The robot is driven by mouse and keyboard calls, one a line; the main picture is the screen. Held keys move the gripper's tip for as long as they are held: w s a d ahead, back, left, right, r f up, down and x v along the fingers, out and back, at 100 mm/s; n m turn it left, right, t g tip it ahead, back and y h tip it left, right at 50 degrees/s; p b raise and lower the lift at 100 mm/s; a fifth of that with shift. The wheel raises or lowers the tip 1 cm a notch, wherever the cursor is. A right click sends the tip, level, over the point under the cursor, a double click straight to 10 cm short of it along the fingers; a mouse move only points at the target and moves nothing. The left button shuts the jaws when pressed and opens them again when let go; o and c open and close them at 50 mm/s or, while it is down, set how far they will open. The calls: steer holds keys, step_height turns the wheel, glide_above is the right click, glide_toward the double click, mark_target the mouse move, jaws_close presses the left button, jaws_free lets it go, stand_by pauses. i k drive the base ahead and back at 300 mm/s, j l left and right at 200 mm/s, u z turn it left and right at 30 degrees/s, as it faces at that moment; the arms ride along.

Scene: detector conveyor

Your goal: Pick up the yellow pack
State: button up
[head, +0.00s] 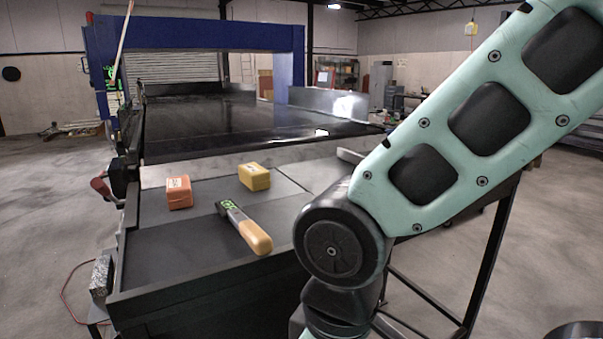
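The yellow pack (254,177) is a small box lying on the grey tray table at the near end of the conveyor, towards its back edge in the head view. Nothing is touching it. My arm fills the right side of the view, with its elbow to the right of the pack. My gripper is outside the picture, so its state does not show.
An orange pack (179,192) lies left of the yellow one. A handheld device with a tan handle (256,238) lies in front. The table (160,250) has raised edges. The black conveyor belt (230,120) runs back under a blue arch (200,33).

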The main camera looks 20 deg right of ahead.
mark_target(254, 175)
steer(key=i+l, duration=0.1)
steer(key=l, duration=0.25)
steer(key=i+l, duration=0.1)
steer(key=l, duration=0.25)
steer(key=i+l, duration=0.15)
steer(key=l, duration=0.2)
steer(key=i+l, duration=0.1)
steer(key=l, duration=0.25)
steer(key=l+u, duration=0.2)
steer(key=u, duration=0.25)
steer(key=l+u, duration=0.2)
steer(key=u, duration=0.3)
steer(key=l+u, duration=0.2)
steer(key=u, duration=0.65)
